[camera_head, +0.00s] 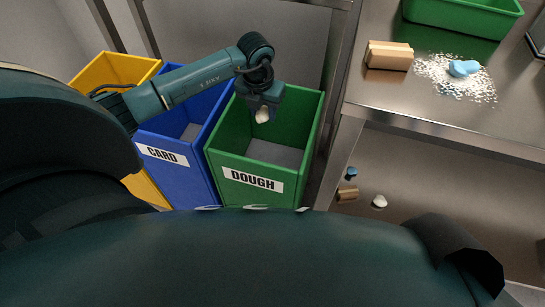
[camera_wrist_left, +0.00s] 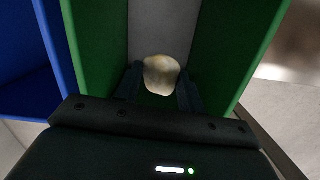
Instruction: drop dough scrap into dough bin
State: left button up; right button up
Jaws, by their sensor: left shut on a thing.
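The dough scrap (camera_head: 262,115) is a small off-white lump held at the tip of my left gripper (camera_head: 263,104). My left gripper is shut on it, above the open top of the green dough bin (camera_head: 250,180), which is labelled DOUGH. In the left wrist view the dough scrap (camera_wrist_left: 161,75) sits between the two dark fingers of my left gripper (camera_wrist_left: 160,88), with green bin walls (camera_wrist_left: 235,50) on both sides and the grey bin floor beyond. My right gripper does not show.
A blue CARD bin (camera_head: 180,170) and a yellow bin (camera_head: 115,68) stand left of the dough bin. At right, a steel table (camera_head: 420,120) carries a brown block (camera_head: 389,55), white crumbs with a blue piece (camera_head: 463,68), and a green tray (camera_head: 465,12). Small pieces lie below (camera_head: 379,201).

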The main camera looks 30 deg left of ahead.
pick_arm(q)
jog(key=o, duration=1)
jog(key=shift+o, duration=0.2)
jog(key=shift+r, duration=0.1)
notch_tip(320, 180, up, 13)
jog(key=s+p, duration=0.1)
jog(key=p, duration=0.1)
jog(key=shift+s+d, duration=0.15)
jog(key=shift+s, duration=0.15)
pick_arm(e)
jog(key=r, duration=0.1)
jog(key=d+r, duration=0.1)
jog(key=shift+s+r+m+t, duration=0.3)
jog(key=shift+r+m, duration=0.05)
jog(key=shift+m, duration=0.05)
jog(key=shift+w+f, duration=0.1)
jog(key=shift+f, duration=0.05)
pick_arm(q)
jog(key=shift+s, duration=0.1)
